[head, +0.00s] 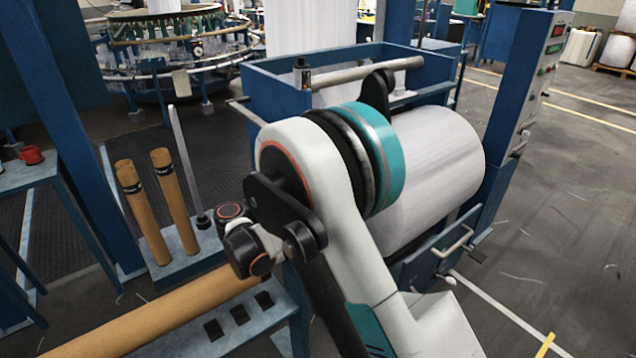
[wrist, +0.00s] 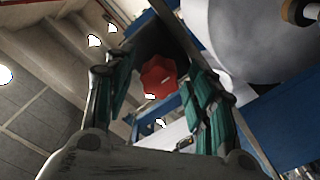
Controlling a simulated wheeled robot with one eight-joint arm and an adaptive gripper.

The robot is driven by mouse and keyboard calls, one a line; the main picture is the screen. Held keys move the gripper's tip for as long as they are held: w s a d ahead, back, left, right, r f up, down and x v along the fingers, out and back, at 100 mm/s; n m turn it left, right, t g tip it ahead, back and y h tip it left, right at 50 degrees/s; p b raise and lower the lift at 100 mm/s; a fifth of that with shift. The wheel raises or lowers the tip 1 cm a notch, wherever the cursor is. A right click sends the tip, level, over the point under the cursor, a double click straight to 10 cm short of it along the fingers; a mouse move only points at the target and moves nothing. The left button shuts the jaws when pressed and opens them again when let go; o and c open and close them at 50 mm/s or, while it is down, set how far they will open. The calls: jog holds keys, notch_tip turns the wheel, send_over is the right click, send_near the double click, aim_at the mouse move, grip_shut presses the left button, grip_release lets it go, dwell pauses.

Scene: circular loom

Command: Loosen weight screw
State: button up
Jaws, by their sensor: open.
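A red lobed knob (wrist: 158,77), which looks like the weight screw, shows in the wrist view against a dark part beside blue framework. My gripper (wrist: 154,92) is open, with its teal-padded fingers to the left and right of the knob in the picture. No contact with the knob is visible, and the gap in depth is hard to judge. In the head view my arm fills the middle in front of the white fabric roll (head: 440,165). I cannot make out the gripper's fingers or the knob there.
A blue frame (head: 345,62) with a metal bar stands behind my arm, and a control post (head: 525,95) stands at right. Brown tubes (head: 172,205) stand upright on a rack at left. A long brown tube (head: 160,312) lies in front. Floor at right is open.

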jog(key=shift+a, duration=0.1)
jog(key=v, duration=0.7)
